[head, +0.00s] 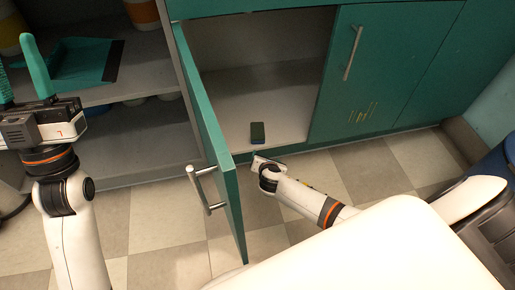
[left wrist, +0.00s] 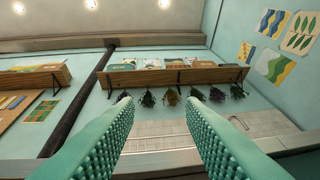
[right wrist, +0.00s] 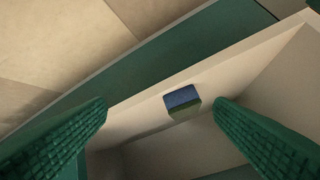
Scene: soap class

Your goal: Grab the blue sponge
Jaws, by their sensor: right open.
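The sponge (head: 257,132) lies on the cabinet floor, near its front edge, in the head view. It looks dark there. In the right wrist view the sponge (right wrist: 182,96) shows a blue face and a greenish side, and appears between the two fingertips, nearer the right-hand finger, with no contact visible. My right gripper (right wrist: 160,104) is open and empty. In the head view it is just in front of the cabinet opening, below the sponge, with its fingers mostly hidden. My left gripper (left wrist: 160,98) is open and empty, raised at the left, away from the sponge.
The cabinet door (head: 213,145) stands open to the left of my right arm, its handle facing left. A closed green door (head: 365,80) is on the right. Open shelves (head: 150,125) are at the left. The cabinet interior around the sponge is clear.

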